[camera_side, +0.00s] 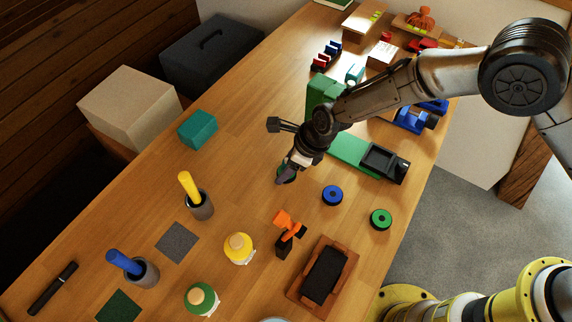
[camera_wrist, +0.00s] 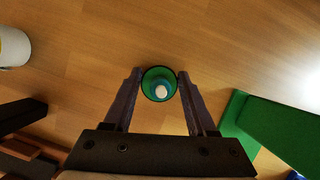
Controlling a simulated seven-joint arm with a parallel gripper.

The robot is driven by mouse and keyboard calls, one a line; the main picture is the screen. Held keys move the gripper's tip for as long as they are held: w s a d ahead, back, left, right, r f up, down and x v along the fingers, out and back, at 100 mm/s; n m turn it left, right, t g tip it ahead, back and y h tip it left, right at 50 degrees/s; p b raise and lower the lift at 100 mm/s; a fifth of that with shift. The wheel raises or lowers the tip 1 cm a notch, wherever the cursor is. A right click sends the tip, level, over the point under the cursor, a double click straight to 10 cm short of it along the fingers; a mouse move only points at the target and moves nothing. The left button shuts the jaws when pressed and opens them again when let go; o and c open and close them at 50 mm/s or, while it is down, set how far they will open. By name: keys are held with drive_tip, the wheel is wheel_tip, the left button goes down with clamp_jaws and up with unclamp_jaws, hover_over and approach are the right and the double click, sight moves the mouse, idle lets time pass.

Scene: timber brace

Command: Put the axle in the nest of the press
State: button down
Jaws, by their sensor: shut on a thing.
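My gripper (camera_side: 290,170) is low over the middle of the wooden table, pointing down. In the wrist view, my gripper (camera_wrist: 160,88) is shut on a round green part with a teal and white centre (camera_wrist: 159,86), which I take to be the axle. Only a little green of this axle (camera_side: 281,178) shows in the side view. A green machine that looks like the press (camera_side: 322,92) stands behind my arm. Its flat green base (camera_side: 348,149) runs toward the right edge. Its nest is hidden or cannot be made out.
A black box (camera_side: 384,162) sits at the right end of the green base. Blue (camera_side: 332,195) and green (camera_side: 381,219) discs lie nearby. An orange clamp-like object (camera_side: 288,227) and a brown tray (camera_side: 307,292) stand in front.

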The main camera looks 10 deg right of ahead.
drive_tip(key=shift+c, duration=1)
unclamp_jaws()
drive_tip(key=v, duration=1.1)
drive_tip(key=shift+r, duration=0.2)
drive_tip(key=shift+d+r, duration=0.1)
drive_tip(key=shift+r, duration=0.15)
drive_tip(key=shift+c, duration=0.6)
drive_tip(key=shift+d+r, duration=0.1)
drive_tip(key=shift+r, duration=0.05)
drive_tip(key=c, duration=0.3)
